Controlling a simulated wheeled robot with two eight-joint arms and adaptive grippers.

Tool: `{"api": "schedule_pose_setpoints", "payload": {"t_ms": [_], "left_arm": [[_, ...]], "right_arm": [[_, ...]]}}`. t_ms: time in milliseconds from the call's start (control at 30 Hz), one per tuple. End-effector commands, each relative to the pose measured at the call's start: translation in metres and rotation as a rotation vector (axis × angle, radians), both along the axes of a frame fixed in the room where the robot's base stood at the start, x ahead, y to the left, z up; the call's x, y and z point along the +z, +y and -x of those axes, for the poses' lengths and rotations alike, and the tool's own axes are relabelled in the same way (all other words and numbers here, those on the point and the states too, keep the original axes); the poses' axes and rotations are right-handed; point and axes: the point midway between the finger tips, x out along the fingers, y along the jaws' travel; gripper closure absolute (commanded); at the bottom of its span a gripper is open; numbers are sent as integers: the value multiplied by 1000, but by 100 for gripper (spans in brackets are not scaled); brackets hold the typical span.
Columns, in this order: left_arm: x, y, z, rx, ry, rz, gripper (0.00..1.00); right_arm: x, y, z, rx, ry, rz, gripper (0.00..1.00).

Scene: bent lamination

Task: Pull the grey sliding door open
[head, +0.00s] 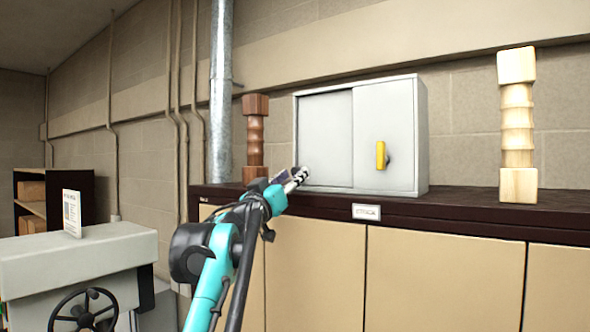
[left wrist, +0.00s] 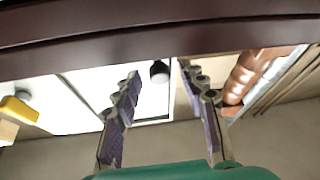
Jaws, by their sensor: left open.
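A pale grey cabinet (head: 423,135) stands on the dark counter. Its front has a left panel (head: 327,130) and a right panel (head: 384,110) that stands a little forward and bears a yellow handle (head: 380,155). My left gripper (head: 298,176) is at the cabinet's lower left corner, away from the yellow handle. In the left wrist view its fingers (left wrist: 158,72) are open, with a dark round knob (left wrist: 159,72) showing between them against the pale front. Contact cannot be told. The yellow handle (left wrist: 18,110) is at that view's left edge. My right gripper is out of view.
A reddish turned wooden post (head: 255,135) stands left of the cabinet, close behind my left gripper. A pale turned post (head: 517,125) stands right. The dark counter top (head: 460,203) runs over tan cupboard doors (head: 440,270). A machine with a handwheel (head: 84,310) is at lower left.

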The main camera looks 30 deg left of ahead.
Motion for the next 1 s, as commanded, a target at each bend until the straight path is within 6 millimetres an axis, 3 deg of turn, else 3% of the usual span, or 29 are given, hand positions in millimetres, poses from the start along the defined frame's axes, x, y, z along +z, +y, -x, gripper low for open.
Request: {"api": "schedule_pose_setpoints", "payload": {"t_ms": [133, 400, 567, 600, 833, 1000], "left_arm": [[5, 0, -11, -1, 1, 1, 58], [4, 0, -12, 1, 1, 0, 58], [4, 0, -12, 1, 1, 0, 97], [4, 0, -12, 1, 1, 0, 100], [5, -7, -12, -1, 0, 0, 100], [5, -44, -9, -5, -1, 1, 100]], "right_arm": [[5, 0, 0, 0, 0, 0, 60], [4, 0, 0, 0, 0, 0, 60], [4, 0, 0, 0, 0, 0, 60], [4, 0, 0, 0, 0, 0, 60], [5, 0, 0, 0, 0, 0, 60], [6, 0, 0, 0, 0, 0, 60]]}}
